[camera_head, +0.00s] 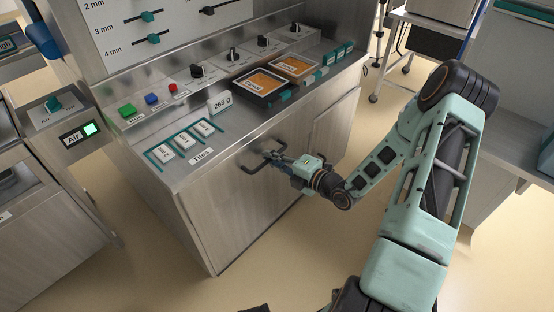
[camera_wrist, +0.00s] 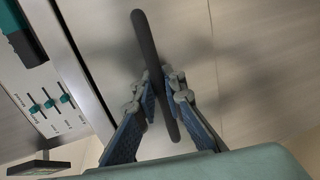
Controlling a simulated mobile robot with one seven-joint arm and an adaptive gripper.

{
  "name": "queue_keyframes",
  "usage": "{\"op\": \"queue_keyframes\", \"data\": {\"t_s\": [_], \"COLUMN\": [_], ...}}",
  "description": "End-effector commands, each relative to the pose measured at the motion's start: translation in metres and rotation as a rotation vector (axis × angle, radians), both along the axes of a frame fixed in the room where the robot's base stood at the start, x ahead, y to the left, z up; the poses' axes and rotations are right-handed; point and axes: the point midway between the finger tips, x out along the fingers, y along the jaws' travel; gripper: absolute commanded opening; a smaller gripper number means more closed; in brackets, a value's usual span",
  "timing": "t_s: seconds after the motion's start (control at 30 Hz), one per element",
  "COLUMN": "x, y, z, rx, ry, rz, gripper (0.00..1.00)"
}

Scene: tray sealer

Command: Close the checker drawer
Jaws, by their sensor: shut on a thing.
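My gripper (camera_head: 272,157) is at the metal front of the sealer cabinet, at a dark bar handle (camera_head: 248,169). In the wrist view the handle (camera_wrist: 145,38) runs between the two blue-padded fingers of my gripper (camera_wrist: 161,78), which are shut on it. The front panel (camera_head: 232,208) behind the handle looks about flush with the cabinet; no gap shows clearly. I see no readable label naming the checker drawer. The fingers and wrist hide part of the handle in the head view.
Another panel (camera_head: 335,125) is to the right. A separate unit (camera_head: 70,125) stands left. The floor in front is clear.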

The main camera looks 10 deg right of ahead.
Motion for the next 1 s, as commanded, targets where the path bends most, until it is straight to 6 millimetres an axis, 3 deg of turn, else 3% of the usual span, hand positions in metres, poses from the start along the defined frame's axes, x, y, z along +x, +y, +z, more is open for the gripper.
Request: {"op": "queue_keyframes", "data": {"t_s": [0.13,0.17,0.33,0.73,1.0], "x": [0.002,0.002,0.002,-0.007,-0.050], "y": [0.002,0.002,0.001,-0.006,-0.038], "z": [0.002,0.002,0.002,0.004,0.014], "rx": [0.003,0.003,0.002,0.000,0.000], "ry": [-0.007,-0.007,-0.006,-0.006,-0.003], "rz": [0.001,0.001,0.001,0.000,-0.004], "gripper": [0.00,0.10,0.27,0.27,0.27]}}
